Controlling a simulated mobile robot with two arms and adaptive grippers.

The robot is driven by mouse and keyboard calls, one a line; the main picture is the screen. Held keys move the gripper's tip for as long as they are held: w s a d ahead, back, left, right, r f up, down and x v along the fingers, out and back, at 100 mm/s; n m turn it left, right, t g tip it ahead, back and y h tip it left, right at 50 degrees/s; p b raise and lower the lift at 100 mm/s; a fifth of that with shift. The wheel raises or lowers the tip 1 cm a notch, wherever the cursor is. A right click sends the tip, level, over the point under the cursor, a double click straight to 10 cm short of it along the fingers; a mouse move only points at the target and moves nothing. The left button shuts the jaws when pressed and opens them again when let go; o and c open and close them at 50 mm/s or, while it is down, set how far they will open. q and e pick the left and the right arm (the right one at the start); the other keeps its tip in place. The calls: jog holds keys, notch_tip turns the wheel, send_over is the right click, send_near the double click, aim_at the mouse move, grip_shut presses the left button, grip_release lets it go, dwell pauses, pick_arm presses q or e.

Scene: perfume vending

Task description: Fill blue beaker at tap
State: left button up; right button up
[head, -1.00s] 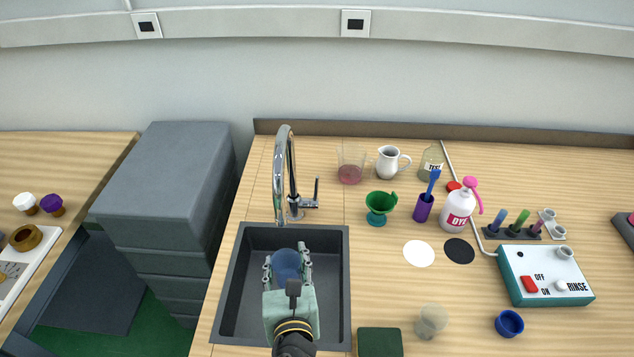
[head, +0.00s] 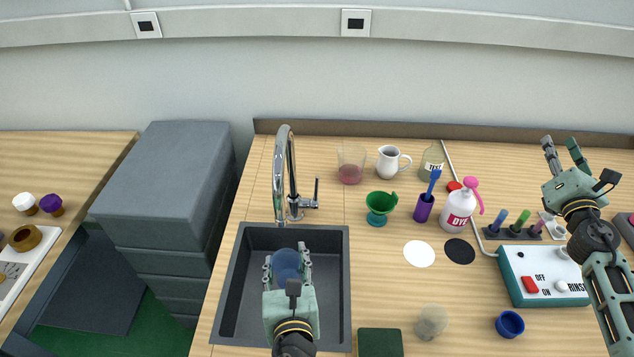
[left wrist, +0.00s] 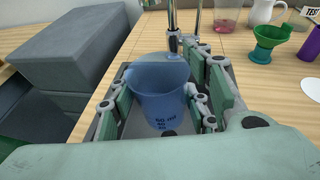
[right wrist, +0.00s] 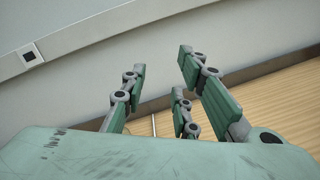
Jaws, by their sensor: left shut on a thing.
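The blue beaker (head: 286,262) is a translucent cup over the dark sink basin (head: 235,300). My left gripper (head: 287,272) is shut on it, with fingers on both sides. In the left wrist view the beaker (left wrist: 158,98) stands upright with printed volume marks; no liquid can be made out in it. The chrome tap (head: 281,180) arches at the back of the sink, its spout end just behind the beaker. The tap's lever (head: 316,190) stands upright at its right. My right gripper (head: 565,155) is open and empty, raised over the right end of the counter.
Right of the sink stand a pink-tinted glass beaker (head: 350,166), white jug (head: 389,162), green funnel cup (head: 380,207), purple holder (head: 423,208) and dye bottle (head: 459,208). A teal rinse box (head: 525,290) and blue cup (head: 509,324) are further right.

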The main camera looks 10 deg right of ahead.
jog(key=w+a+r+n+t+y, duration=0.2)
jog(key=w+a+r+n+y, duration=0.25)
jog(key=a+r+n, duration=0.35)
jog(key=a+f+n+g+y, duration=0.1)
jog(key=a+f+n+y, duration=0.15)
jog(key=a+f, duration=0.8)
jog(key=a+f+n+g+y, duration=0.1)
jog(key=a+f+y, duration=0.35)
jog(key=a, duration=1.15)
jog(key=a+f+n+g+y, duration=0.1)
jog(key=a+f+g+y, duration=0.1)
jog(key=a+f, duration=1)
notch_tip(320, 180, up, 2)
send_over(317, 200)
jog(key=shift+w+r, duration=0.15)
jog(key=shift+w, duration=0.05)
jog(key=shift+c, duration=0.4)
grip_shut()
